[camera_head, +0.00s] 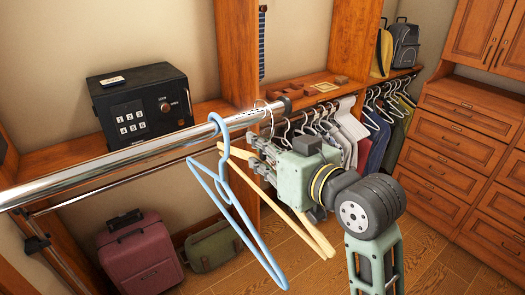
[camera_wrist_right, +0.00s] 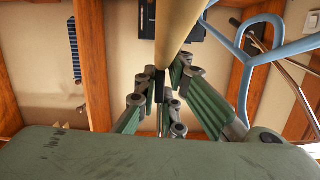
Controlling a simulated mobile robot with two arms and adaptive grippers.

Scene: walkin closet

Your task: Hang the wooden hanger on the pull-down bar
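The wooden hanger (camera_head: 266,181) is pale yellow wood. My right gripper (camera_head: 258,153) is shut on it near the chrome pull-down bar (camera_head: 120,162). In the right wrist view the wooden hanger (camera_wrist_right: 178,32) runs between the fingers of my right gripper (camera_wrist_right: 163,88). Its thin metal hook shows beside the bar near the bar's right end; I cannot tell whether it rests over the bar. A light blue hanger (camera_head: 225,190) hangs on the bar, in front of the wooden one. It also shows in the right wrist view (camera_wrist_right: 247,65). My left gripper is not in view.
A black safe (camera_head: 140,105) stands on the shelf behind the bar. Clothes on hangers (camera_head: 345,130) hang on a rail behind my right arm. A maroon suitcase (camera_head: 138,258) and a green bag (camera_head: 212,247) sit below. Wooden drawers (camera_head: 455,145) stand at right.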

